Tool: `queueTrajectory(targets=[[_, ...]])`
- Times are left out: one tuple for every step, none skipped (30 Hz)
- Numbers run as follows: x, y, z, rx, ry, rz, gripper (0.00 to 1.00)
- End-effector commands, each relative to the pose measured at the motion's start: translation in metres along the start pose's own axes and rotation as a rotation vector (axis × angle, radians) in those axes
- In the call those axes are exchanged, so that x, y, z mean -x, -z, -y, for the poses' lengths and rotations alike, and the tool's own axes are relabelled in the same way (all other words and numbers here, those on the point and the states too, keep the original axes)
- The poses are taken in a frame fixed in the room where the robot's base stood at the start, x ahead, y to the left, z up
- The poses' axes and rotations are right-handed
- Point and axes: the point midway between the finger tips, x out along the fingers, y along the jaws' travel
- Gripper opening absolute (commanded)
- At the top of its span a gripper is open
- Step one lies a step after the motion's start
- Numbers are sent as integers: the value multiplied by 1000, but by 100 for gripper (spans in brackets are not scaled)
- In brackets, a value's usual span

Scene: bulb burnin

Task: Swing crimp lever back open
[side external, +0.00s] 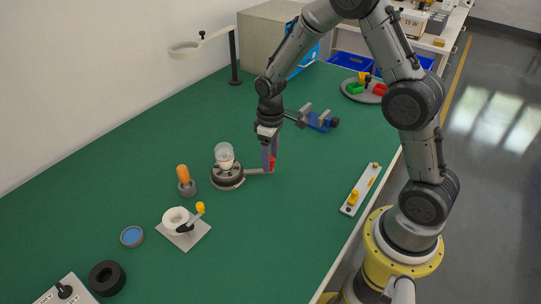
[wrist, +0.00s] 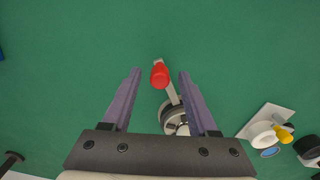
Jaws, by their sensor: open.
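The crimp lever is a pale bar (side external: 256,171) with a red knob (side external: 271,164) at its end. It reaches to the right from a round dark-and-metal base (side external: 227,178), which carries a clear glass bulb (side external: 225,153). My gripper (side external: 270,158) points down at the red knob with its purple fingers. In the wrist view the red knob (wrist: 159,76) lies between the two spread fingers of my gripper (wrist: 160,73), with green showing on both sides. The base (wrist: 174,114) is partly hidden behind my gripper's body.
A white ring on a plate with a yellow-knobbed lever (side external: 185,222) and an orange-handled piece (side external: 185,181) stand left of the base. A blue vise (side external: 319,122) is behind my gripper. A white strip with yellow knobs (side external: 359,192) lies near the right edge. Green mat between is clear.

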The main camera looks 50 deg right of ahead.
Motion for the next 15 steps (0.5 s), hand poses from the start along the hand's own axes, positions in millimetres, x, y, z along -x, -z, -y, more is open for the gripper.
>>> queueTrajectory(targets=[[0, 0, 0, 0, 0, 0, 60], [0, 0, 0, 0, 0, 0, 56], [0, 0, 0, 0, 0, 0, 49], [0, 0, 0, 0, 0, 0, 43], [0, 0, 0, 0, 0, 0, 38], [0, 0, 0, 0, 0, 0, 31], [0, 0, 0, 0, 0, 0, 25], [0, 0, 0, 0, 0, 0, 20], [0, 0, 0, 0, 0, 0, 13], [0, 0, 0, 0, 0, 0, 7], [0, 0, 0, 0, 0, 0, 2], [0, 0, 0, 0, 0, 0, 0], [0, 0, 0, 0, 0, 0, 0], [0, 0, 0, 0, 0, 0, 0], [0, 0, 0, 0, 0, 0, 0]])
